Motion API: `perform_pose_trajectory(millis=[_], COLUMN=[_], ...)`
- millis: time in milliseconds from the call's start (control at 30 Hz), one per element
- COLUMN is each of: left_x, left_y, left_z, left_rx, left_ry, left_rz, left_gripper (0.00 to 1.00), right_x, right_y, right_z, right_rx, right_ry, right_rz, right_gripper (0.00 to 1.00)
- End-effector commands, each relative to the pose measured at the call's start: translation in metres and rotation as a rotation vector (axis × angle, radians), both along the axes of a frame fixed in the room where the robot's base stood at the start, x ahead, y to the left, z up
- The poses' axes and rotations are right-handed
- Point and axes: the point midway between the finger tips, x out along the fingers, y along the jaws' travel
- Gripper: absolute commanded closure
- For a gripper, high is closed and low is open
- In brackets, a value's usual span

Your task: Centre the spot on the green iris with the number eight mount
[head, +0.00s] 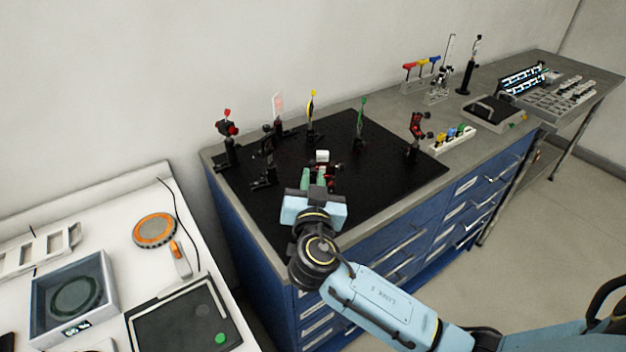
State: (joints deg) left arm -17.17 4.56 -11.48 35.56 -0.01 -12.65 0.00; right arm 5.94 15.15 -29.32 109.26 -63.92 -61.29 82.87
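The green iris (362,118) stands upright on a post on the black breadboard (390,178), right of the yellow post piece (312,102). My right gripper (319,176) reaches over the front of the breadboard, its fingers pointing away toward a small mount with a white top (322,156) and red parts. The mount is partly hidden by the gripper; I cannot tell whether they touch or whether the fingers are shut. No number eight is readable on any mount. A pale card with a reddish glow (278,105) stands at the back. My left gripper is out of view.
Black mounts with red parts stand at the breadboard's left (228,140) and right (415,135); a dark mount (266,160) stands left of my gripper. Drivers in a rack (420,72) and a laptop-like device (495,110) are farther right. A white bench (200,262) is at left.

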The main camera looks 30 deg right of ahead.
Motion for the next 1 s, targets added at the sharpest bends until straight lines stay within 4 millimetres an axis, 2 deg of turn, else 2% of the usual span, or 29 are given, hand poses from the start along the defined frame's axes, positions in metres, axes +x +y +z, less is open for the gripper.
perform_pose_trajectory(millis=[33, 100, 467, 1000], left_x=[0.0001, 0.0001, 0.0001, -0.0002], left_y=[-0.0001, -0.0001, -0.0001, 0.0], left_z=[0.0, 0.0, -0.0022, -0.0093], left_rx=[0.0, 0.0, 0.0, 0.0], left_ry=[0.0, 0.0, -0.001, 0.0], left_rz=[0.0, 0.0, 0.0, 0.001], left_gripper=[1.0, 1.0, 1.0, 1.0], right_x=[-0.0002, -0.0002, -0.0004, -0.0009], right_y=[0.0001, 0.0001, 0.0001, -0.0007], right_z=[0.0, 0.0, -0.0006, -0.0005], right_rx=[0.0, 0.0, -0.039, -0.386], right_ry=[0.0, 0.0, 0.019, 0.191], right_rz=[0.0, 0.0, 0.0, 0.0], right_gripper=[0.91, 1.0, 1.0, 1.0])
